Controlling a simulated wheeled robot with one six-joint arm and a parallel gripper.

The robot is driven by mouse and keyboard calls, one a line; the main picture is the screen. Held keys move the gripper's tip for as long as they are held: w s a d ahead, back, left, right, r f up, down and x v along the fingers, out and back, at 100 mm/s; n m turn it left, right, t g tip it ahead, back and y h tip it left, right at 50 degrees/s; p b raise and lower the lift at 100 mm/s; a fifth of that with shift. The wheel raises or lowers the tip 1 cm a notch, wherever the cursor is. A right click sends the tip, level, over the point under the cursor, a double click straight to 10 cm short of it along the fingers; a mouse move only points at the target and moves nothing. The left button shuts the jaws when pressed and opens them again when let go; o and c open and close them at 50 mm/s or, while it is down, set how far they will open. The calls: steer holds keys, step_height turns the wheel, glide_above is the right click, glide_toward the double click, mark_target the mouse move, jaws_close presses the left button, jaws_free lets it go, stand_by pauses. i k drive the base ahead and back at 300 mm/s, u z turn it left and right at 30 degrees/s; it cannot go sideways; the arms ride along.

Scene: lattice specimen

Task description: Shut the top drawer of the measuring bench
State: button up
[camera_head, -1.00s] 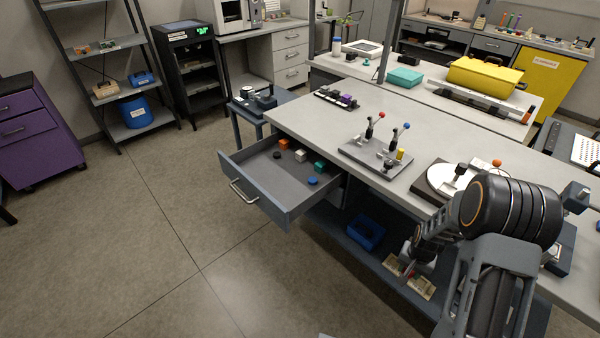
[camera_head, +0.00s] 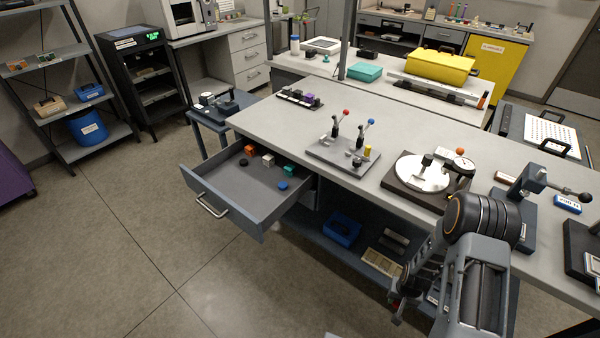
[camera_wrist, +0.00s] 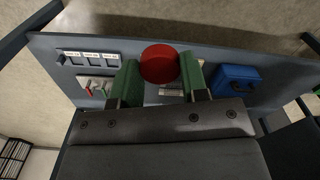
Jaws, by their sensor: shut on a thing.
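The top drawer (camera_head: 240,197) of the measuring bench (camera_head: 290,118) stands pulled out at its left end in the head view. Its bar handle (camera_head: 212,205) is on the front panel. Inside lie a black disc (camera_head: 244,162), an orange block (camera_head: 249,150), a white block (camera_head: 268,160), a teal block (camera_head: 290,170) and a blue disc (camera_head: 282,185). My gripper (camera_head: 397,308) is low beside the bench's front, well right of the drawer and apart from it. In the wrist view, its green fingers are shut on a red round thing (camera_wrist: 160,62).
On the bench top stand a lever fixture (camera_head: 345,155) and a round dial plate (camera_head: 425,172). The lower shelf holds a blue bin (camera_head: 342,230), also visible in the wrist view (camera_wrist: 236,82). A small side table (camera_head: 215,110) stands behind the drawer. Floor before the drawer is clear.

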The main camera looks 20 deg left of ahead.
mark_target(248, 186)
steer(key=z, duration=2)
steer(key=k, duration=2.1)
steer(key=u, duration=2.15)
